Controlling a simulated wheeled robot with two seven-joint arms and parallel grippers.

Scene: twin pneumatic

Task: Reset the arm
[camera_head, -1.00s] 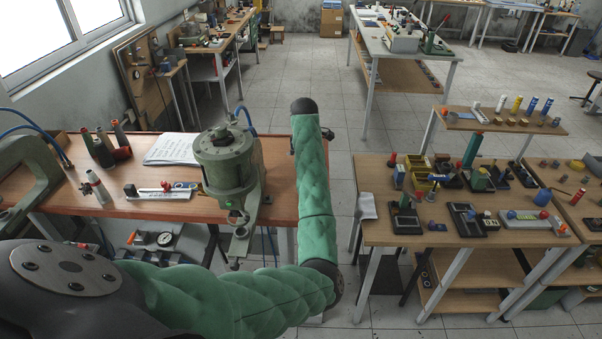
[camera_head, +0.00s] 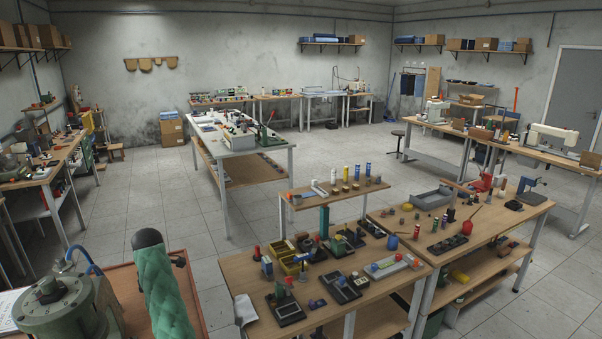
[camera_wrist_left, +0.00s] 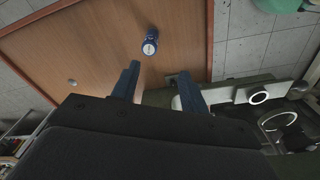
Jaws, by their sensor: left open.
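My left gripper (camera_wrist_left: 159,70) shows in the left wrist view with its two blue fingers spread and nothing between them. It is above a brown wooden bench top (camera_wrist_left: 90,50). A small blue cylinder with a pale end (camera_wrist_left: 150,42) is on the bench, beyond the fingertips and apart from them. In the head view, my green padded arm (camera_head: 165,295) stands at the lower left; its gripper cannot be made out there. My right gripper is in neither view.
A grey-green press (camera_head: 58,305) stands beside my arm on the red-brown bench (camera_head: 190,285). A cluttered wooden table (camera_head: 240,275) is to the right, with tools and small parts. Open tiled floor (camera_head: 235,240) lies between them.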

